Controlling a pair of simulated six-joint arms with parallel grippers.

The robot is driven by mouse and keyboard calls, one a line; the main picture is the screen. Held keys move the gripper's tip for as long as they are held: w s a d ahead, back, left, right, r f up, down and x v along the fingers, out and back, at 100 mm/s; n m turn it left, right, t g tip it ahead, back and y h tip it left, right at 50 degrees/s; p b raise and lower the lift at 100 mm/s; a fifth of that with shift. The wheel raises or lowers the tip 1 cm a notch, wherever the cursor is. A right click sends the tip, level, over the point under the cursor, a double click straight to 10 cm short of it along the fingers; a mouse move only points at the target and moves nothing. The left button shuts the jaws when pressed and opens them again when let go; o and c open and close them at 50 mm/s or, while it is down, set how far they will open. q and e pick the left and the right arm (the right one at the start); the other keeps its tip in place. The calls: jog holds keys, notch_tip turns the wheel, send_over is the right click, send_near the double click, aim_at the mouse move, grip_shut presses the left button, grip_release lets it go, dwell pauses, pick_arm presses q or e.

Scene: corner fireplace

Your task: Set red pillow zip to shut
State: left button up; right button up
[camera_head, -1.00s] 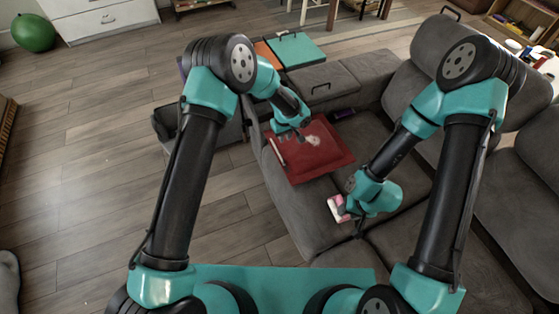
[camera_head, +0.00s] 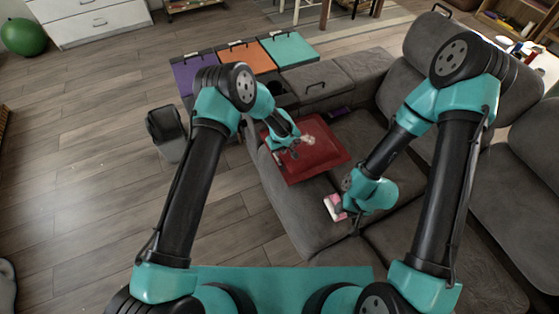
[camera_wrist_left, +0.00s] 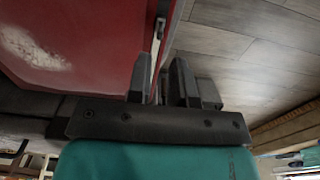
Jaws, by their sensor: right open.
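The red pillow (camera_head: 322,160) lies on the grey sofa seat, with a pale patch on its top. In the left wrist view the pillow (camera_wrist_left: 85,45) fills the upper left. A pale zip strip (camera_wrist_left: 155,55) runs along its edge, with a small metal-looking piece, perhaps the zip pull (camera_wrist_left: 160,28), on it. My left gripper (camera_head: 290,153) is at the pillow's left part. Its fingers (camera_wrist_left: 160,85) stand apart, with the edge strip showing between them. My right gripper (camera_head: 345,210) is open at a small pink and white object (camera_head: 335,207) in front of the pillow.
The grey sofa (camera_head: 300,215) extends right and nearer. Purple, orange and teal panels (camera_head: 290,48) lie behind it. A black bin (camera_head: 166,124) stands on the wooden floor to the left. A green ball (camera_head: 24,36) is far left. The left floor is mostly clear.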

aim_at(279, 160)
pick_arm(q)
notch_tip(279, 160, down, 8)
jog(key=shift+r, duration=0.25)
grip_shut()
dwell(0.5)
